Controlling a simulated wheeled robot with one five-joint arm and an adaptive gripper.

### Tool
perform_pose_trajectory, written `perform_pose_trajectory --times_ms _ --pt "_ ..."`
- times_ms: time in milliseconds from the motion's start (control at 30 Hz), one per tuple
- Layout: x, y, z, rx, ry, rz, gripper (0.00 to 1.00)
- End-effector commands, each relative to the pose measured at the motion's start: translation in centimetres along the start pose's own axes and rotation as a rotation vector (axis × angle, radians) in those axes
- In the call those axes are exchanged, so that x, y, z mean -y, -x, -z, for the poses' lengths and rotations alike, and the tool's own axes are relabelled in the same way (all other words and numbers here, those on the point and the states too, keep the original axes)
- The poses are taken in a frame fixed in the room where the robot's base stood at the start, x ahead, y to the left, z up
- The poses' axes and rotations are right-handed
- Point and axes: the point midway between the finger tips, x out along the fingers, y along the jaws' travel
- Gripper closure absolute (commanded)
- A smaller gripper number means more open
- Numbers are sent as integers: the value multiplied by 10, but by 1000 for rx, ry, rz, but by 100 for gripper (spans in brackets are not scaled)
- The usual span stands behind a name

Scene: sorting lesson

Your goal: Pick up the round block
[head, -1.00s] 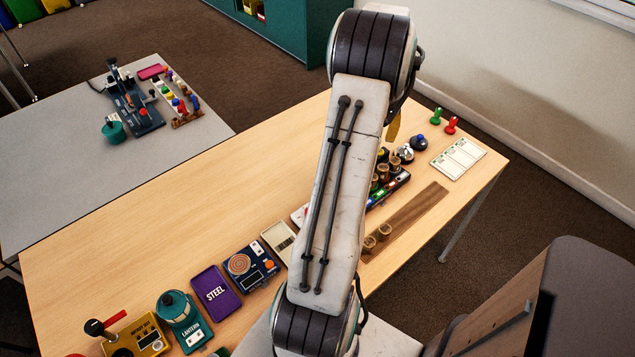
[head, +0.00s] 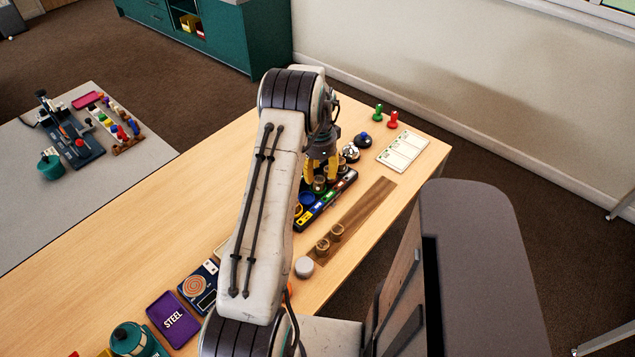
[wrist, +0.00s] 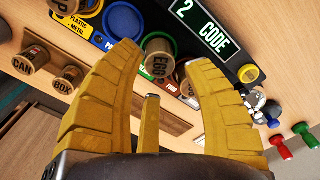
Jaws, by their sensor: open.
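My gripper (head: 320,165) hangs over the far part of the dark sorting tray (head: 327,210), partly hidden by my arm. Two more round blocks, marked CAN (wrist: 24,64) and BOX (wrist: 63,86), stand apart on the brown strip (head: 365,215). Another round block (wrist: 71,18) is cut off at the picture's top. One beside EGG is partly hidden by the right finger.
The table's left middle is clear.

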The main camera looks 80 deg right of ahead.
Motion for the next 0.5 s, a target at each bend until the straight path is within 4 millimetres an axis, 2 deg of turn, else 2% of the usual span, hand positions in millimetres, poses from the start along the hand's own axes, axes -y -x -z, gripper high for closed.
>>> perform_pose_trajectory --times_ms 233,500 --pt "-1 -28 -2 1 1 -3 54" --pt "0 -35 -1 0 1 0 54"
